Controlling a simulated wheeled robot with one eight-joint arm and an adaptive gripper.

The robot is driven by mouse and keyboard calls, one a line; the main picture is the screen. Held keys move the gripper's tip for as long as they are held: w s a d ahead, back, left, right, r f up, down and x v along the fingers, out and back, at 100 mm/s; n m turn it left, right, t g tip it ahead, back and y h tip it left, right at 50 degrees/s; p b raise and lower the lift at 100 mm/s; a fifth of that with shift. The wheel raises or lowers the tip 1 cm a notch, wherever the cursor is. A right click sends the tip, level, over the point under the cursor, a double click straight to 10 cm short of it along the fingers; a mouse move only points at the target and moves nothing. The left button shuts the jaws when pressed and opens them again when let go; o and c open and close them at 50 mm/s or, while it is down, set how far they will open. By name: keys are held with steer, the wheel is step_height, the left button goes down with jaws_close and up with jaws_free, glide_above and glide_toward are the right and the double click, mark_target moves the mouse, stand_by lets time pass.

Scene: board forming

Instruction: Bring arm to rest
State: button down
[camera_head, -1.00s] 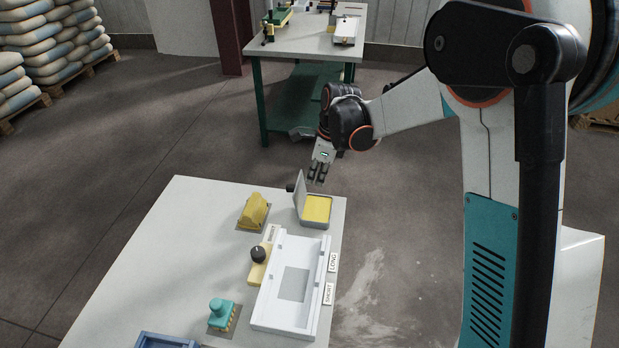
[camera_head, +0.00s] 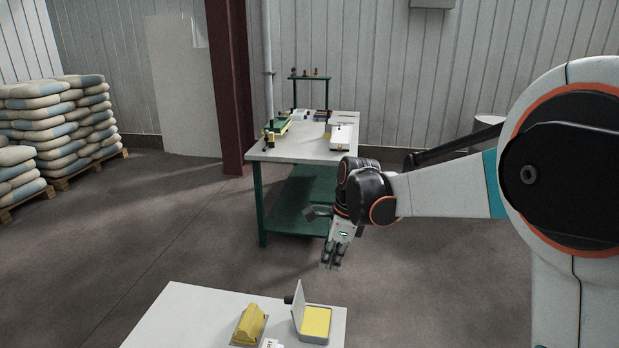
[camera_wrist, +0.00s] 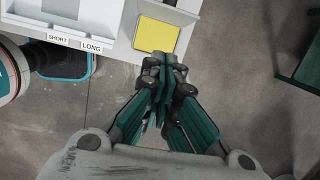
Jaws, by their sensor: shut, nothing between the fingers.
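My gripper (camera_head: 331,262) hangs in the air, fingers down, just beyond the far edge of the near white table (camera_head: 172,314) in the head view. In the wrist view its fingers (camera_wrist: 165,72) are closed together with nothing between them. The open grey box with a yellow pad (camera_head: 315,322) stands on the table below the gripper, its lid upright. The pad also shows in the wrist view (camera_wrist: 157,34), just past the fingertips.
A yellow block (camera_head: 249,325) stands left of the box. A white tray with SHORT and LONG labels (camera_wrist: 92,46) shows in the wrist view. A second table with green legs (camera_head: 262,205) stands behind my gripper. Stacked sacks (camera_head: 55,115) are at left; open floor lies between.

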steer(key=s+d+r+n+t+b, duration=0.2)
steer(key=s+d+r+n, duration=0.25)
steer(key=s, duration=0.25)
steer(key=s+d+f+n+t+b, duration=0.1)
steer(key=s+d+n, duration=0.2)
steer(key=s+n, duration=0.2)
steer(key=s+d+f+n+t+h+b, duration=0.1)
steer(key=s+d+n+t, duration=0.1)
steer(key=s+n, duration=0.3)
steer(key=s+d+f+n+t+h+b, duration=0.1)
steer(key=s+d+n, duration=0.3)
steer(key=s, duration=0.5)
steer(key=shift+s+f+n+b, duration=0.4)
steer(key=shift+f+n+b, duration=0.05)
steer(key=shift+b, duration=0.05)
steer(key=shift+d, duration=0.15)
